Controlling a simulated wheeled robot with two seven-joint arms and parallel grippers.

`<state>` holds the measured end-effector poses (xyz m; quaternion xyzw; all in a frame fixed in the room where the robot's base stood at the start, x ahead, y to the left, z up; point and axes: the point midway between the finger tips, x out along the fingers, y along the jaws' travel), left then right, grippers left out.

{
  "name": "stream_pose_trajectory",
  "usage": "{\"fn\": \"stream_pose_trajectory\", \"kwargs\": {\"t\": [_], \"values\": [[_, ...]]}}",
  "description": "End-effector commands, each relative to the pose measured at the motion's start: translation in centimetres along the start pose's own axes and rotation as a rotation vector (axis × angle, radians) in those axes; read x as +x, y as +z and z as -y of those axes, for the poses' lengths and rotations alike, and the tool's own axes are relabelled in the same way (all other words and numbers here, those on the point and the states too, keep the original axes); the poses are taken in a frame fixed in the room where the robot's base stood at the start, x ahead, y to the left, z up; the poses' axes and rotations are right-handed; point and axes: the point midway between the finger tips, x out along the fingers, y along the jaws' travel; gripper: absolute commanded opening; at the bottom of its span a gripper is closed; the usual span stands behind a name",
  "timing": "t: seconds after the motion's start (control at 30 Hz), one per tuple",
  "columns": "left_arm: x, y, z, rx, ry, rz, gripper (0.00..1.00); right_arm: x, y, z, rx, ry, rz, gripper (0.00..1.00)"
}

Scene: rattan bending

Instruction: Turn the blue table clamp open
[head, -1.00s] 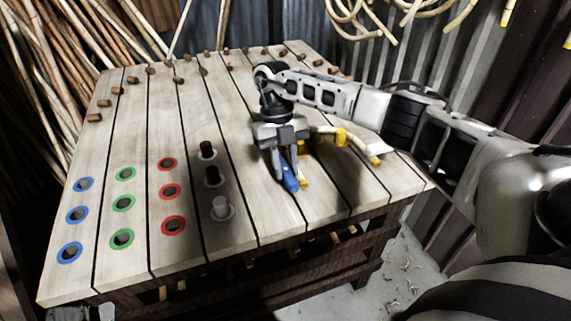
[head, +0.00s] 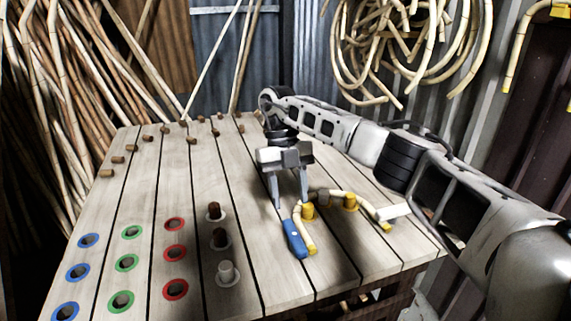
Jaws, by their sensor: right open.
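The blue table clamp (head: 294,239) lies on the plank table at the right front, next to a bent rattan piece (head: 311,236) with yellow parts. My right gripper (head: 291,203) hangs above and behind the blue clamp, fingers pointing down. Its two fingers are apart with nothing between them, and it looks clear of the clamp. My left gripper is not in view.
Yellow pegs (head: 350,202) and a white-ended piece (head: 394,212) stand right of the clamp. Several brown stubs (head: 117,160) dot the back.

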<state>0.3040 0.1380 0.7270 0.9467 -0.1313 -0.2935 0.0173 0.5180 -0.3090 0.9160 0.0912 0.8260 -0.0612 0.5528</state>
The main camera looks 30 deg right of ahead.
Motion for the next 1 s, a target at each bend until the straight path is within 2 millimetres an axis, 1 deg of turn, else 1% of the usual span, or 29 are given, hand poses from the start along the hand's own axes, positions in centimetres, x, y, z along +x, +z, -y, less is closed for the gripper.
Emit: {"fn": "stream_pose_trajectory", "kwargs": {"t": [0.03,0.2,0.33,0.53,1.0], "values": [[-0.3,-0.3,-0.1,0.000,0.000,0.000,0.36,-1.7,0.0,-0.1,0.002,0.001,0.005,0.45],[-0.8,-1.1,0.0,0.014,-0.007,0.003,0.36,-5.5,-0.1,-0.1,0.003,-0.001,0.003,0.45],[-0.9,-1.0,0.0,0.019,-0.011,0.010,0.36,-6.8,0.0,-0.1,0.002,-0.001,0.000,0.45],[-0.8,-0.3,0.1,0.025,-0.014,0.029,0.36,-7.7,0.0,0.0,0.000,0.001,0.001,0.45],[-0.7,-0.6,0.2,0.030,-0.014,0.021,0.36,-7.7,0.0,0.0,-0.001,0.001,0.001,0.45]]}}
